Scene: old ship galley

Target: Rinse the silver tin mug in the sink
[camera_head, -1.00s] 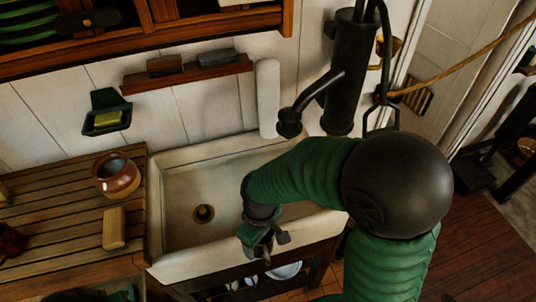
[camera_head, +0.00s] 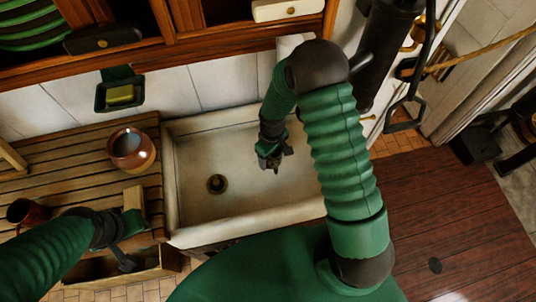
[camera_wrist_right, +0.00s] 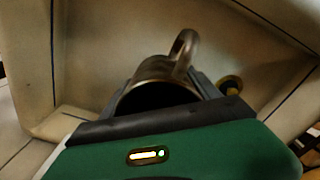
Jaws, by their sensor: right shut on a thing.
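The silver tin mug (camera_wrist_right: 160,72) is in the right wrist view, its dark round end toward the camera and its handle pointing up and away. My right gripper (camera_head: 276,168) is shut on it, one finger on each side of the mug. In the head view the gripper hangs inside the white sink (camera_head: 250,234), right of the drain (camera_head: 217,184), and mostly hides the mug. The sink's walls and drain also show in the right wrist view. My left gripper (camera_head: 124,258) is over the front of the wooden counter; its fingers are too small to judge.
A dark pump (camera_head: 385,55) stands behind the sink's right end. A copper pot (camera_head: 131,150), a wooden block (camera_head: 134,200) and a brown mug (camera_head: 24,211) stand on the slatted counter (camera_head: 70,160). A soap holder (camera_head: 119,92) hangs on the wall. The sink's left part is free.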

